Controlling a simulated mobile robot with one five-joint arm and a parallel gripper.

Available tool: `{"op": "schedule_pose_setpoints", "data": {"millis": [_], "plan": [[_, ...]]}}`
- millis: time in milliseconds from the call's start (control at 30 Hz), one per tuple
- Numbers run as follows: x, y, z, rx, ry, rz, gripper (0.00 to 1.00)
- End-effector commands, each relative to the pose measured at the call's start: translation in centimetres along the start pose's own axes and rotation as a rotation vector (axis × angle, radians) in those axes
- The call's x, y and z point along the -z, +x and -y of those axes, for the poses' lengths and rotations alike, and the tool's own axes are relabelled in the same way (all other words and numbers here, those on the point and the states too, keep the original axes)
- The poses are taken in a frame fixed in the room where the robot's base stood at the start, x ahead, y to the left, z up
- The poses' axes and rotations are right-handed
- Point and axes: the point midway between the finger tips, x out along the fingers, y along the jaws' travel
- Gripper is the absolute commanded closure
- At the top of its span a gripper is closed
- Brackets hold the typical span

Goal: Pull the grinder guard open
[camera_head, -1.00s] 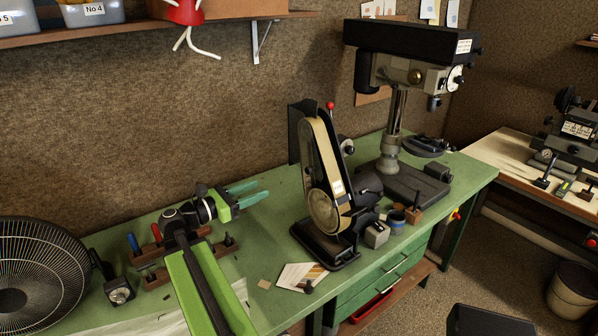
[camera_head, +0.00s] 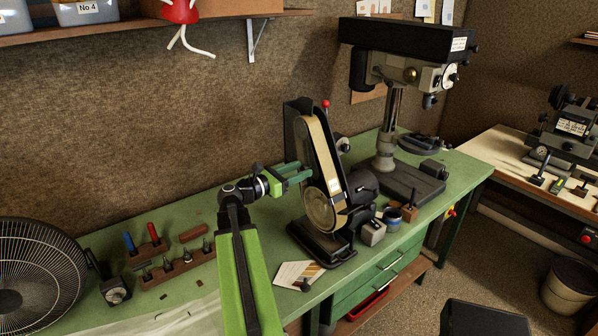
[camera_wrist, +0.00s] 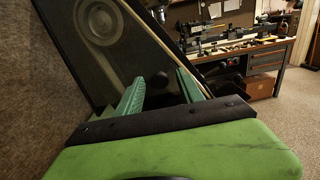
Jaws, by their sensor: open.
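The belt grinder (camera_head: 322,190) stands upright on the green bench, with its tan belt facing the right front. Its dark guard panel (camera_head: 296,125) shows at its left side; my gripper and arm cover part of that side. In the wrist view the guard (camera_wrist: 75,70) is a tilted dark panel with a round wheel showing in it. A round black knob (camera_wrist: 160,80) shows between my green fingertips. My gripper (camera_head: 302,172) is open at the grinder's left side; its fingers also show in the wrist view (camera_wrist: 160,84). I cannot tell whether they touch the knob.
A drill press (camera_head: 388,150) stands behind and right of the grinder. A fan (camera_head: 40,275) and wooden tool racks (camera_head: 178,268) are on the left of the bench. A small grey block (camera_head: 372,232) and a blue-banded pot (camera_head: 393,218) sit right of the grinder's base.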

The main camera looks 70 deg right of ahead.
Motion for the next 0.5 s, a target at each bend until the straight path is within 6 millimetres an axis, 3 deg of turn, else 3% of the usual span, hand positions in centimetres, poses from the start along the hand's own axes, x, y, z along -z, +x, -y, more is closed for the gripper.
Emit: {"op": "schedule_pose_setpoints", "data": {"millis": [167, 500], "plan": [[0.00, -0.01, 0.02, 0.000, 0.000, 0.000, 0.58], [0.00, 0.00, 0.06, 0.002, 0.000, 0.000, 1.00]]}}
